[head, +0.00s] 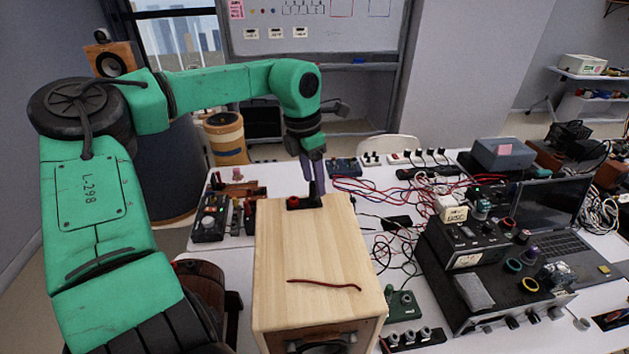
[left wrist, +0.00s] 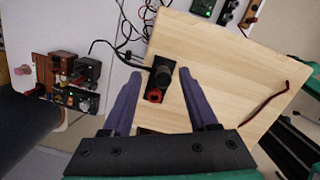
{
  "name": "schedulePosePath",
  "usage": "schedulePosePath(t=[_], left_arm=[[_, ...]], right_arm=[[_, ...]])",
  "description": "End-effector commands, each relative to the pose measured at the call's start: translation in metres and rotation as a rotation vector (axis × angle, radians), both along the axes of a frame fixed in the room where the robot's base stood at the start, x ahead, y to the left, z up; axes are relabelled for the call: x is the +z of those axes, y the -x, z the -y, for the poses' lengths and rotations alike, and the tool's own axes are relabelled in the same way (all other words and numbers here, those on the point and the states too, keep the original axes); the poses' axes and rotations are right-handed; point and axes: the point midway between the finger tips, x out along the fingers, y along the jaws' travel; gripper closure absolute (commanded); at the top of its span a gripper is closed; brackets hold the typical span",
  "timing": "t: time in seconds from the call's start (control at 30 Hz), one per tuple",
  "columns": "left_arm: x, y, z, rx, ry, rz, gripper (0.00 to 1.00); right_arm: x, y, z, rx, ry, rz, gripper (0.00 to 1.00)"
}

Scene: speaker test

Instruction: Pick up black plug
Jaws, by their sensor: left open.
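The black plug (head: 314,189) stands at the far end of the top of a wooden speaker box (head: 312,250), beside a red terminal (head: 293,201) on a black plate. In the left wrist view the black plug (left wrist: 162,75) has a black cable running off to the left, and the red terminal (left wrist: 154,95) is just below it. My left gripper (head: 311,180) points down over the plug. In the left wrist view the open gripper (left wrist: 160,82) has one purple finger on each side of the plug, with gaps visible. My right gripper is not in view.
A dark red cable (head: 324,285) lies on the box top. Electronic devices (head: 500,260), a laptop (head: 545,210) and tangled wires (head: 390,190) crowd the white table to the right. A small device with knobs (head: 211,224) stands left of the box.

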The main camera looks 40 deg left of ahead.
Motion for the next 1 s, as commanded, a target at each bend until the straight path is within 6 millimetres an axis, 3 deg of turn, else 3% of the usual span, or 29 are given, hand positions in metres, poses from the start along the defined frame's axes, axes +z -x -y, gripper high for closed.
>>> schedulePosePath(t=[0.07, 0.33, 0.4, 0.5, 0.83, 1.0], left_arm=[[-0.009, -0.001, 0.001, -0.001, 0.002, -0.004, 0.41], [-0.021, -0.003, 0.001, 0.000, 0.000, 0.001, 0.41], [-0.021, -0.003, 0.001, 0.000, 0.000, 0.001, 0.68], [-0.021, -0.003, 0.001, 0.000, 0.000, 0.001, 1.00], [-0.020, -0.003, 0.001, 0.000, -0.001, 0.001, 1.00], [-0.006, -0.005, 0.001, 0.000, -0.001, 0.006, 1.00]], right_arm=[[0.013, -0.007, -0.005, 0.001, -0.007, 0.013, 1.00], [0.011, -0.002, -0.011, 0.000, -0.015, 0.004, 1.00], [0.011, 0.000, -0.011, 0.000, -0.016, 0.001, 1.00], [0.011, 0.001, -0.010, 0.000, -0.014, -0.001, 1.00], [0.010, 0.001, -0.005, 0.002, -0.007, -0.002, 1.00], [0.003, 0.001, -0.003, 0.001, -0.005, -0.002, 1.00]])
